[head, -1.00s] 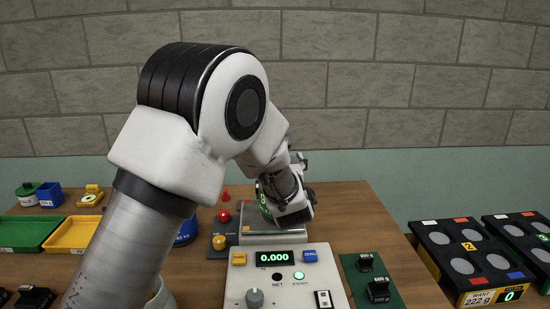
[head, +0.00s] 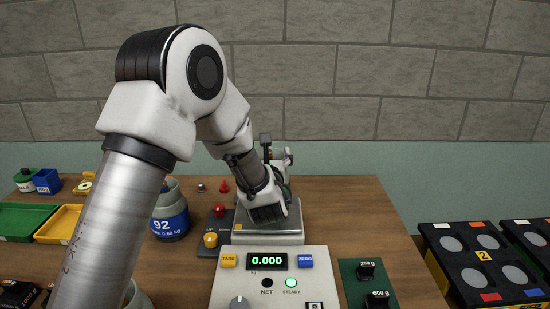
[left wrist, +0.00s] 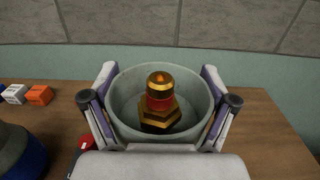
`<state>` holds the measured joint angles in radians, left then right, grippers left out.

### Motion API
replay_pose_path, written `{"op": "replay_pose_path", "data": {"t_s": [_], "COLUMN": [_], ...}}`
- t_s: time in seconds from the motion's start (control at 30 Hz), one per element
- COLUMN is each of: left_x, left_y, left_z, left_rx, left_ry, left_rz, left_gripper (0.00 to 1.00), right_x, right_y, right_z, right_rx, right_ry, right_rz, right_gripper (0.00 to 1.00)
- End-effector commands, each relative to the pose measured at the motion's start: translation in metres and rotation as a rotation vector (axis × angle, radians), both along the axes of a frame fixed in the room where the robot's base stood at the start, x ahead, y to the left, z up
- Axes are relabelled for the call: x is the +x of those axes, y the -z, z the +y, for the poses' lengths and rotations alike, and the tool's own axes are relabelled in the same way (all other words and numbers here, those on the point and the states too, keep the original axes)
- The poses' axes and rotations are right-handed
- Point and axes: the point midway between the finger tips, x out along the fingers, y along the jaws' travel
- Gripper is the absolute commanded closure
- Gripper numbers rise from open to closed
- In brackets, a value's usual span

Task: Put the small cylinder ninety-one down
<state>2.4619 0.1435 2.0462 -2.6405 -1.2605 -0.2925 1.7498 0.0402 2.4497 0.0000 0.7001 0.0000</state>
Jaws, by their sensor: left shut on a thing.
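The small cylinder (left wrist: 120,90) shows in the left wrist view as a grey-green round collar with a brass and red valve inside it. My left gripper (left wrist: 160,105) is shut on it, with a finger on each side of the collar. In the head view my left gripper (head: 272,200) is over the scale's metal plate (head: 294,225) and hides most of the cylinder; its number is not readable. The scale's display (head: 267,261) reads 0.000 and the STEADY lamp is green. Whether the cylinder touches the plate cannot be told. My right gripper is not in view.
A blue-banded cylinder marked 92 (head: 171,215) stands left of the scale. Red and yellow knobs (head: 211,239) sit beside the plate. Black weights (head: 367,270) stand on a green mat at right. A black rack (head: 475,265) is at far right. The table right of the plate is clear.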

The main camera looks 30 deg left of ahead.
Motion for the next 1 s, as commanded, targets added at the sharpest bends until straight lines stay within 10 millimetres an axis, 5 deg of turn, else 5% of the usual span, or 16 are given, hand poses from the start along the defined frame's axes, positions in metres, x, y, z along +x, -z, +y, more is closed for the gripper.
{"op": "replay_pose_path", "data": {"t_s": [0.3,0.33,0.37,0.77,1.0], "left_x": [-0.005,-0.006,-0.006,-0.008,-0.047], "left_y": [0.006,0.008,0.008,0.009,0.012], "left_z": [0.005,0.005,0.005,0.003,-0.024], "left_rx": [0.001,0.0,0.0,0.0,0.005], "left_ry": [0.002,0.002,0.002,0.003,0.007], "left_rz": [-0.005,-0.001,-0.001,-0.001,0.0], "left_gripper": [0.84,0.08,0.0,0.0,0.0], "right_x": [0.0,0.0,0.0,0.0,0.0], "right_y": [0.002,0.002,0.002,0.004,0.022], "right_z": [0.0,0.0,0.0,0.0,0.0], "right_rx": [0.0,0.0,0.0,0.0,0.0], "right_ry": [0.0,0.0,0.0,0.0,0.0], "right_rz": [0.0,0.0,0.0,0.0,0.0], "right_gripper": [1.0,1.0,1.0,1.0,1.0]}}
